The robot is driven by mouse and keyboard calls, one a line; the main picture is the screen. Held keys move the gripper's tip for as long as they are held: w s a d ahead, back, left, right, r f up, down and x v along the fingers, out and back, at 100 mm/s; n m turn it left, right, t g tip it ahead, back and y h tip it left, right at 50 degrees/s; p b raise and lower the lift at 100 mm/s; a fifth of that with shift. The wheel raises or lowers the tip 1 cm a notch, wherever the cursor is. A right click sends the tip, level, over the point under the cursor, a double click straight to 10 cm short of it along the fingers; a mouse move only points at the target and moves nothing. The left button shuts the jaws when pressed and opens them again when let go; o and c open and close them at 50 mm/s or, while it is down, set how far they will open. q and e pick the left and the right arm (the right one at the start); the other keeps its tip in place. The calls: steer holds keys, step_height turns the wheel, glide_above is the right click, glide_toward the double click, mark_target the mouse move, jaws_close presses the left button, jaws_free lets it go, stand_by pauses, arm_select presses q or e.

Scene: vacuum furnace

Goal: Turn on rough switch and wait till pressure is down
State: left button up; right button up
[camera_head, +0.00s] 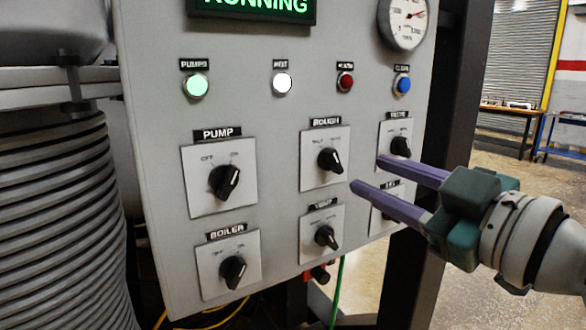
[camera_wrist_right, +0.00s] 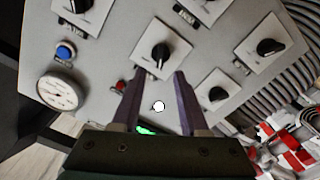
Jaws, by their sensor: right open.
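The rough switch (camera_head: 330,160) is a black knob on a white plate labelled ROUGH, in the middle of the grey panel. My right gripper (camera_head: 367,173) is open, its two purple fingers pointing at the panel just right of this knob in the head view. In the right wrist view the rough knob (camera_wrist_right: 158,57) lies ahead of the gap between the fingertips (camera_wrist_right: 159,73); I cannot tell whether they touch anything. The pressure gauge (camera_head: 407,20) is at the top right, its needle towards the right; its numbers are unreadable. My left gripper is not in view.
The green display (camera_head: 252,8) reads RUNNING. The PUMPS light (camera_head: 196,85) glows pale green. The PUMP (camera_head: 223,182), BOILER (camera_head: 231,270) and lower middle (camera_head: 325,237) knobs surround the rough switch. My right fingers partly cover the right-hand switches. Ribbed metal (camera_head: 60,220) stands left.

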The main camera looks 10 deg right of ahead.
mark_target(337, 161)
steer(key=x, duration=0.6)
steer(key=shift+w+a, duration=0.1)
steer(key=shift+w, duration=0.25)
jaws_close()
